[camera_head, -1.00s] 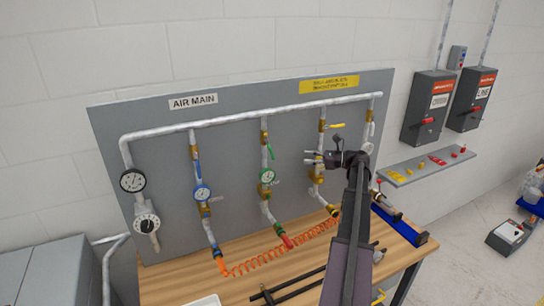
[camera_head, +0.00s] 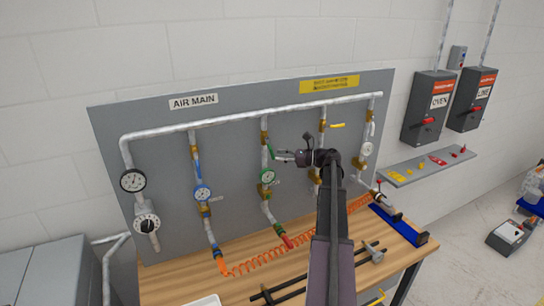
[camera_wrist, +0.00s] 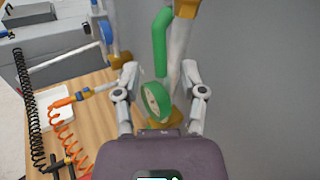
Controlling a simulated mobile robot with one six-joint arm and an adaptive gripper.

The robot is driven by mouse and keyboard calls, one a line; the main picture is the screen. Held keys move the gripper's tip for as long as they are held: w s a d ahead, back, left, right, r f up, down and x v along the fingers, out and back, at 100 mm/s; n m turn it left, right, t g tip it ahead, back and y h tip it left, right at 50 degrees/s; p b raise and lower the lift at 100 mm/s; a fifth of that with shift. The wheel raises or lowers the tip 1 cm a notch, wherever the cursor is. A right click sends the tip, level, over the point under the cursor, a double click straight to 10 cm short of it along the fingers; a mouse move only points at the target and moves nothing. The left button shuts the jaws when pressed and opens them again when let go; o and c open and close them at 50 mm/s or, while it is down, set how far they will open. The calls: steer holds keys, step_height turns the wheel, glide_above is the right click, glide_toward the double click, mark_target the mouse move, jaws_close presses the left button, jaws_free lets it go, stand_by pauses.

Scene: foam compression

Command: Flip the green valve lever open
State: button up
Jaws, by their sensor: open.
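The green valve lever (camera_head: 270,152) is on the third pipe branch from the left, below a brass fitting, above a green-rimmed gauge (camera_head: 267,176). In the wrist view the lever (camera_wrist: 161,42) stands along the pipe, with the gauge (camera_wrist: 155,101) nearer the camera. My gripper (camera_head: 283,156) is open and empty, just right of the lever. In the wrist view its fingertips (camera_wrist: 161,72) are apart, with the lever between and beyond them; no contact shows.
A blue lever (camera_head: 197,167) is on the branch to the left, and a yellow lever (camera_head: 337,125) sticks out sideways on the branch to the right. The grey panel (camera_head: 230,135) is close behind. An orange coiled hose (camera_head: 258,267) lies on the wooden bench (camera_head: 180,285).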

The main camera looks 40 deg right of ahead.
mark_target(272, 155)
steer(key=shift+x, duration=1.65)
jaws_close()
